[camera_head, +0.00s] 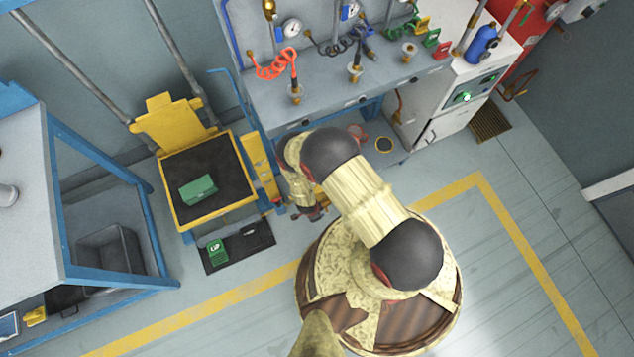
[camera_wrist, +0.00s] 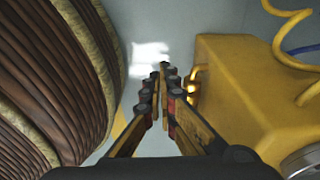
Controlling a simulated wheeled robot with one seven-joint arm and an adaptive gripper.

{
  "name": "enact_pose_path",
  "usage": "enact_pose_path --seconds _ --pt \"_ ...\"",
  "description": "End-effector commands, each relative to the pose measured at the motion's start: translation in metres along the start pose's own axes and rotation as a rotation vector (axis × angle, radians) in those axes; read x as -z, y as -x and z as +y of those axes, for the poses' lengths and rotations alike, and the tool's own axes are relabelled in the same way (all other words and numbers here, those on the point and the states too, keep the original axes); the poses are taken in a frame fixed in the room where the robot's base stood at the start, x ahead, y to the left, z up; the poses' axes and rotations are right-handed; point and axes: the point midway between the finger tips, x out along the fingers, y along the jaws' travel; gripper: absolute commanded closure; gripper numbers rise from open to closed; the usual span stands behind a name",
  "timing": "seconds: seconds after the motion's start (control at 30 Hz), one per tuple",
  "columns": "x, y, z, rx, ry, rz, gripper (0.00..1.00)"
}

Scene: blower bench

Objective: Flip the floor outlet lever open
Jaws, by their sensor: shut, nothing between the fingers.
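My gripper (camera_head: 316,213) hangs low beside the yellow cart, left of my base, in the head view. In the wrist view my gripper (camera_wrist: 161,75) is shut and empty, its two fingers together at the tips. A yellow housing (camera_wrist: 235,85) stands close on the right of the fingers, with a small lit amber part (camera_wrist: 192,88) at its near edge. I cannot make out a floor outlet lever for certain in either view. My arm hides part of the floor and bench front in the head view.
A yellow cart (camera_head: 229,217) with a black top carries a green block (camera_head: 198,190). A black mat (camera_head: 258,236) lies in front. A bench (camera_head: 330,91) with gauges and hoses stands behind. Floor at right is clear.

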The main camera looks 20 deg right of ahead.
Motion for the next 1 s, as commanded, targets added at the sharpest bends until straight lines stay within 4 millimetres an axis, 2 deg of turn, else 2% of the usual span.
enact_pose_path --seconds 0.3,0.73,1.0 --pt "0.002 0.014 -0.001 0.001 0.001 0.000 1.00" --pt "0.004 0.017 -0.002 0.001 0.000 0.000 1.00" --pt "0.021 0.049 -0.011 0.001 0.000 0.000 1.00"
